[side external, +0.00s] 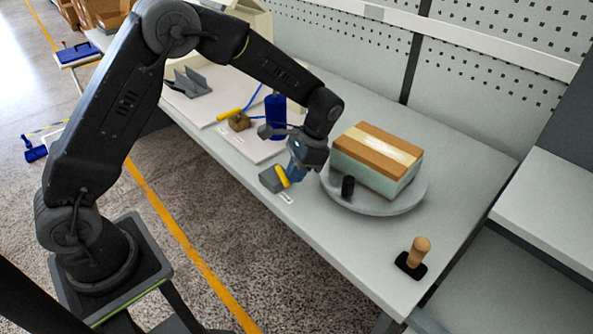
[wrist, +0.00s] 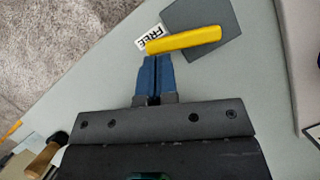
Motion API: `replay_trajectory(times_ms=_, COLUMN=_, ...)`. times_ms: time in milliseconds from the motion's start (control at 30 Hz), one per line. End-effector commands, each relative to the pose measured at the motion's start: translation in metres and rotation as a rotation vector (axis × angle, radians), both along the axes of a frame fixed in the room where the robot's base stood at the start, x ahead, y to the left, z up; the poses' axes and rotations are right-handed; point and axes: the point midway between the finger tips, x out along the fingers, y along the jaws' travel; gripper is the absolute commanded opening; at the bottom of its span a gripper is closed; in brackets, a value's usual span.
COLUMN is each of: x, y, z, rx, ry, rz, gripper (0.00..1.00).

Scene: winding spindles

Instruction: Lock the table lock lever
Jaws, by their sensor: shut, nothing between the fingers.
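The yellow lock lever (side external: 282,177) sits on a dark grey base (side external: 268,181) near the table's front edge. In the wrist view the lever (wrist: 185,40) lies across the grey base (wrist: 215,20), tilted slightly, with its left end beside a white label (wrist: 153,37) reading FREE. My gripper (wrist: 158,58) has blue fingers, shut with nothing between them. Its tips are right by the lever's left end; I cannot tell if they touch. In the side external view my gripper (side external: 292,176) is just right of the lever and partly overlaps it.
A round turntable (side external: 388,207) carrying a green and brown box (side external: 375,158) and a black knob (side external: 348,187) stands close on the right. A wooden-handled stamp (side external: 415,256) is at front right.

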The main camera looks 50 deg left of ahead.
Motion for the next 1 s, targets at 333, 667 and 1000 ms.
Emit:
replay_trajectory(times_ms=333, x=-0.004, y=-0.001, z=0.0, rx=0.001, ry=0.001, rz=-0.067, gripper=0.0)
replay_trajectory(times_ms=667, x=-0.015, y=0.0, z=0.0, rx=0.001, ry=0.0, rz=-0.251, gripper=0.0)
replay_trajectory(times_ms=1000, x=-0.032, y=0.005, z=0.0, rx=0.001, ry=0.001, rz=-0.573, gripper=0.0)
